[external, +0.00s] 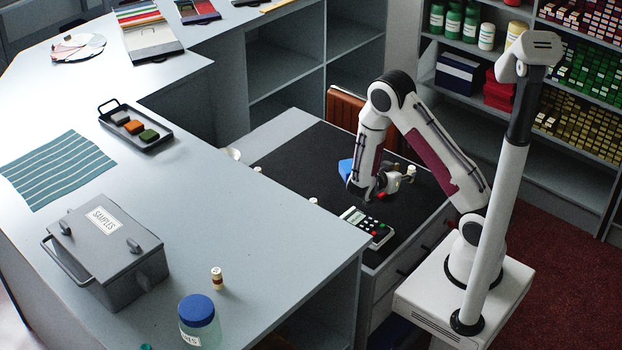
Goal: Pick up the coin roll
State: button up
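A small upright cylinder (217,278), cream with a brown band, stands on the grey counter (270,240) in front of the sample box; it looks like a coin roll. Another small pale cylinder (411,172) shows beside my gripper over the dark mat; it is too small to tell if it is a coin roll too. My gripper (374,196) points down low over the dark mat, behind the calculator and far from the banded cylinder. Its fingers are small and partly hidden, so I cannot tell whether they are open or hold anything.
A calculator (366,227) lies on the dark mat (290,165), with a blue object (345,169) by my gripper. The grey samples box (107,255) and blue-lidded jar (199,322) flank the banded cylinder. A black tray (160,143) stands farther back.

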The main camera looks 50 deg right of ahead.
jog(key=shift+d, duration=0.1)
jog(key=shift+x, duration=1.25)
jog(key=shift+f, duration=0.1)
jog(key=shift+s+d+f, duration=0.1)
jog(key=shift+d+f, duration=0.35)
jog(key=shift+d, duration=0.15)
jog(key=shift+d+f, duration=0.45)
jog(key=shift+d, duration=0.2)
jog(key=shift+x, duration=1.05)
grip_shut()
